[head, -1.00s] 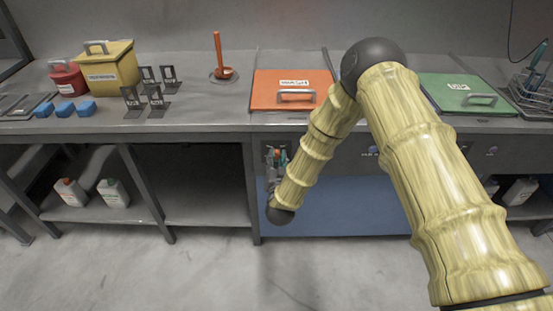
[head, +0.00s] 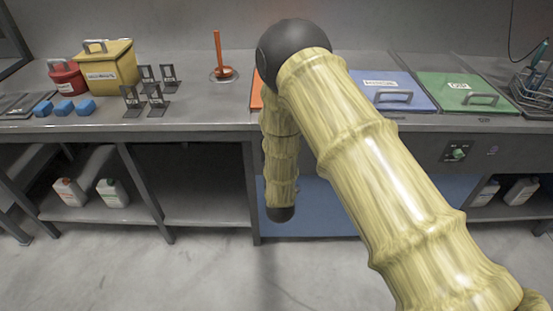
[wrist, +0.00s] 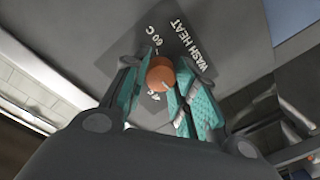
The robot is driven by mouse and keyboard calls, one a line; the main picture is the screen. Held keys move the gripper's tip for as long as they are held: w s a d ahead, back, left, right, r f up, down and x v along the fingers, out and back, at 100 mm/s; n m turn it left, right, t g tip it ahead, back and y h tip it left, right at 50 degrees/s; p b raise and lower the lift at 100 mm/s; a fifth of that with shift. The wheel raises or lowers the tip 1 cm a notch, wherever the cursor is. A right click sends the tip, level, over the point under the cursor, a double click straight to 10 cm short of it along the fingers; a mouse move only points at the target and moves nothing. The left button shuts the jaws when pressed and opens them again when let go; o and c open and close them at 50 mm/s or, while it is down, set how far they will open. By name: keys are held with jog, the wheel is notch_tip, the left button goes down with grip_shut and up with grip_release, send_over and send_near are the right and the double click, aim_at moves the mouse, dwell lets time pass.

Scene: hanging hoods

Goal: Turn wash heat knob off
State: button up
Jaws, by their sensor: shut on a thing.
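The orange wash heat knob (wrist: 160,73) sits on a grey panel marked WASH HEAT (wrist: 188,48), with a 60 C mark and another partly hidden mark around it. A short pale line shows on the knob's near side; its exact setting is hard to tell. My gripper (wrist: 157,66) has its teal fingers on either side of the knob and is shut on it. In the head view my arm hides the gripper and knob, and covers most of the orange lid (head: 256,98).
A blue lid (head: 388,88) and a green lid (head: 465,92) lie on the counter to the right. A green knob (head: 458,154) is on the front panel below. Yellow (head: 108,70) and red (head: 67,76) containers stand at the left. The floor in front is clear.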

jog(key=n, duration=0.2)
jog(key=n+b, duration=0.1)
jog(key=n, duration=0.2)
jog(key=shift+s+f+h, duration=0.1)
jog(key=shift+f+h, duration=0.1)
jog(key=shift+h, duration=0.1)
jog(key=shift+n, duration=0.3)
jog(key=shift+d, duration=0.1)
jog(key=o, duration=1)
jog(key=shift+c, duration=0.2)
jog(key=shift+o, duration=0.5)
jog(key=shift+r, duration=0.1)
jog(key=s, duration=1.2)
jog(key=shift+d+r, duration=0.15)
jog(key=shift+r, duration=0.15)
